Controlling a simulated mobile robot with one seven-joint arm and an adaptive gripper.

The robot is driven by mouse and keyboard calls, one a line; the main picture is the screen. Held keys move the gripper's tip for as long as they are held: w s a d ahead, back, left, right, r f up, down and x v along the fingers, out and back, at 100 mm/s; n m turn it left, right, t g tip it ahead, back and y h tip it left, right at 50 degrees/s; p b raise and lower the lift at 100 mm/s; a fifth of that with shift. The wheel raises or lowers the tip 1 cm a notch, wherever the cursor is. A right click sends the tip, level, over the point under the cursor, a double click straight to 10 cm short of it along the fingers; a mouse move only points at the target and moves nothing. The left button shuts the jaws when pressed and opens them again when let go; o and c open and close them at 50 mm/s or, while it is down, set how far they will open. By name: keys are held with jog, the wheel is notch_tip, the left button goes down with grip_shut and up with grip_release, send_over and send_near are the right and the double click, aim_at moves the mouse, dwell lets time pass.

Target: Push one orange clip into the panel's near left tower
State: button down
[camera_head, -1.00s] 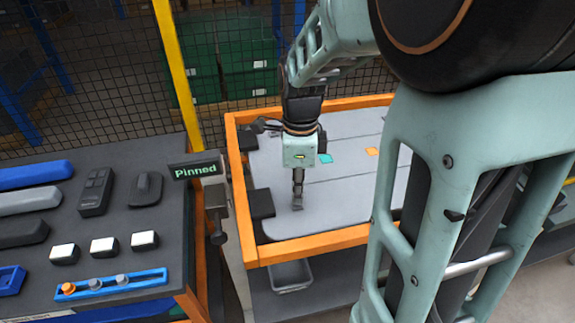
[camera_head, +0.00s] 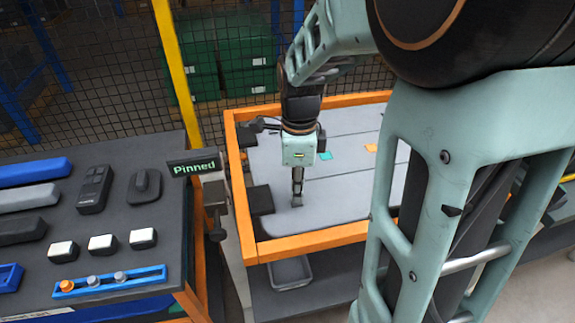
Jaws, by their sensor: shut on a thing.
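The grey panel (camera_head: 345,198) lies in the orange-framed cart. My gripper (camera_head: 297,201) points straight down at the panel's near left part, its fingertips at or just above the surface. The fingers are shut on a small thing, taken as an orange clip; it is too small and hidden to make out. The near left tower cannot be made out, as the fingertips cover that spot. Another orange clip (camera_head: 67,284) sits at the left end of a blue rack on the left table, beside two grey pieces.
The cart's orange frame (camera_head: 310,243) rises around the panel. Black blocks (camera_head: 260,199) stand along its left side. A mesh fence stands behind.

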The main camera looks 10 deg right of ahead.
jog(key=shift+f+b, duration=0.35)
jog(key=shift+f, duration=0.2)
dwell(0.4)
jog(key=c, duration=1.9)
grip_release()
jog(key=shift+c, duration=0.2)
notch_tip(320, 180, up, 12)
